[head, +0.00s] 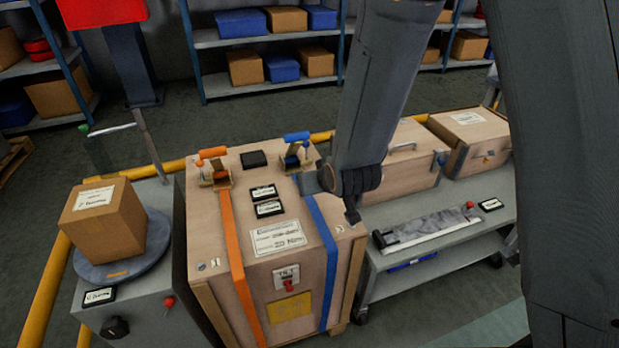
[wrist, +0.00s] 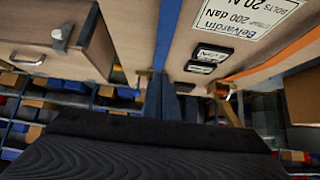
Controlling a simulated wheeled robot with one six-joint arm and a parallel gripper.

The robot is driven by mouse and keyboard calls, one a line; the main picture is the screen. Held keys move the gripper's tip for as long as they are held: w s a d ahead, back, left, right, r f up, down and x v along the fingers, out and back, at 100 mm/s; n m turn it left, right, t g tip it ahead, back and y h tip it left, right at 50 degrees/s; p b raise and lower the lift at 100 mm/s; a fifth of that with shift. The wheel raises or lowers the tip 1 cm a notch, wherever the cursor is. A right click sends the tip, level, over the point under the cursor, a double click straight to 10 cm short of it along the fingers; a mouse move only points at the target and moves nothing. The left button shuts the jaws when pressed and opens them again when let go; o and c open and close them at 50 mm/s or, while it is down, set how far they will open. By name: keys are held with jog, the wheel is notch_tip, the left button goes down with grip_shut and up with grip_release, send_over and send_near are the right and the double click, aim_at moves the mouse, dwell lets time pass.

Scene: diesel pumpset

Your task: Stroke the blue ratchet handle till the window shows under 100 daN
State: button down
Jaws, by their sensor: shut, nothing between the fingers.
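The blue ratchet handle (head: 297,137) stands on top of a wooden crate (head: 205,240), above a brass-coloured ratchet body (head: 293,162) on the blue strap (head: 322,240). My gripper (head: 308,183) is shut and empty, at the near side of that ratchet over the blue strap. I cannot tell whether it touches either. In the wrist view the blue strap (wrist: 166,35) runs towards my fingers (wrist: 163,92); the blue handle is not clearly visible there. Small dark plates (head: 264,192) with white labels lie on the crate top; no tension reading is legible.
An orange ratchet (head: 214,168) and orange strap (head: 234,260) are left of the blue one. A cardboard box (head: 103,222) stands on a round plate at left. A grey bench (head: 450,245) with wooden cases (head: 405,165) is at right. Shelves stand behind.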

jog(key=s, duration=0.1)
jog(key=s+d, duration=0.1)
jog(key=s, duration=0.1)
jog(key=s+d, duration=0.1)
jog(key=s, duration=0.1)
jog(key=shift+s+r+p, duration=0.15)
jog(key=shift+p, duration=0.25)
dwell(1.1)
jog(key=s+d+r+m+g+h, duration=0.1)
jog(key=s+d+r+m+g, duration=0.1)
jog(key=s+d, duration=0.5)
jog(key=s+d+r+m+g+h, duration=0.2)
jog(key=s+d+r+g, duration=0.3)
jog(key=d, duration=0.7)
jog(key=shift+s+r+g, duration=0.15)
jog(key=shift+s+g, duration=0.45)
jog(key=shift+s, duration=0.5)
